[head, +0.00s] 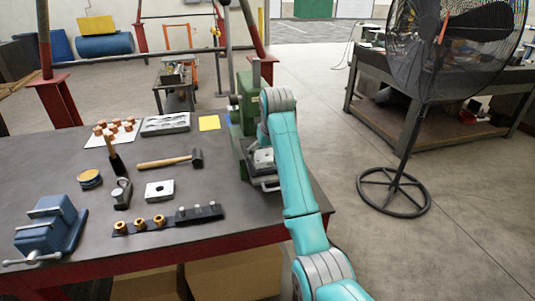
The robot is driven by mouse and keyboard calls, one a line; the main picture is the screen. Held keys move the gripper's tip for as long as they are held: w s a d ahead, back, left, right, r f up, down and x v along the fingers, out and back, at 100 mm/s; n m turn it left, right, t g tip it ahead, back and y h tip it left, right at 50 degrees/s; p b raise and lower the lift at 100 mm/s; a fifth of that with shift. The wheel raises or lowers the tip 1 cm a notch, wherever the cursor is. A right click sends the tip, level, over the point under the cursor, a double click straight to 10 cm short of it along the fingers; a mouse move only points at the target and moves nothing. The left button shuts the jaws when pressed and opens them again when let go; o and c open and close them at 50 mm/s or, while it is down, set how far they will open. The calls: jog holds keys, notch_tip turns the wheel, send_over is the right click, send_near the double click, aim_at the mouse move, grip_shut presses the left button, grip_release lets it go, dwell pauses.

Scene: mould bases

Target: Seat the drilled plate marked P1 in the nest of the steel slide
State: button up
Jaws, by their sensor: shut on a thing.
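A light grey plate with a dark hole (159,190) lies flat on the bench, left of the green press. No mark can be read on it, so I cannot tell whether it is P1. The green press (238,143) stands at the bench's right end. A pale metal part with a handle, apparently the steel slide (269,184), shows low at the press, partly covered by my teal arm. Its nest cannot be made out. My arm reaches up in front of the press, and my gripper is hidden behind it.
A hammer (170,161), a blue vise (50,229), a dark strip with brass bushings and pins (168,222), a grey block with recesses (166,124) and copper-coloured pieces (113,129) occupy the bench (215,175). A pedestal fan (402,150) stands on the floor to the right.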

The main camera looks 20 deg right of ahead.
jog(key=shift+f, duration=0.8)
dwell(0.6)
jog(key=o, duration=1.1)
jog(key=shift+o, duration=0.2)
